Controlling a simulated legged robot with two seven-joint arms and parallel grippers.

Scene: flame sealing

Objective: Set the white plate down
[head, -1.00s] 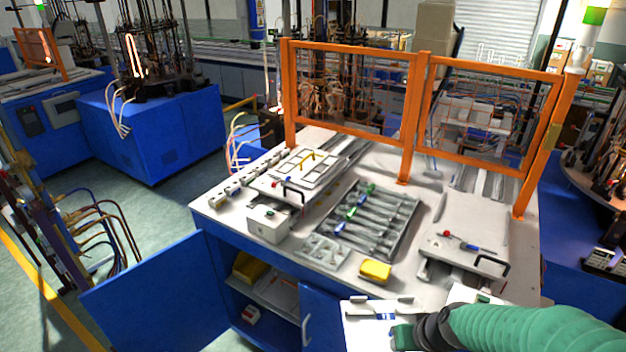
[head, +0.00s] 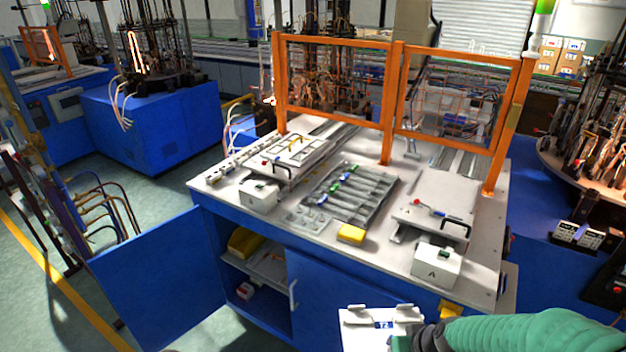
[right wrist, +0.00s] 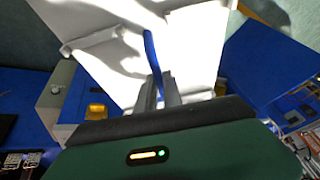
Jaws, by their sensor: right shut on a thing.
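The white plate (head: 355,338) is at the bottom of the head view, in front of the blue workbench and apart from its top. It has raised clips along its far edge and a small blue label marked T2. My right gripper (head: 398,342) is shut on the plate, at its right side; the fingertips are hard to make out there. In the right wrist view, the plate (right wrist: 190,45) fills the upper middle, and the gripper's dark fingers (right wrist: 160,95) meet it beside a blue strip. My left gripper is not in view.
The workbench top (head: 295,232) carries a left fixture (head: 292,152), a tool tray (head: 352,192), a yellow block (head: 351,233), a right fixture (head: 435,204) and a white box marked A (head: 437,263). An orange guard frame (head: 386,110) stands behind. An open blue door (head: 160,285) juts out at left.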

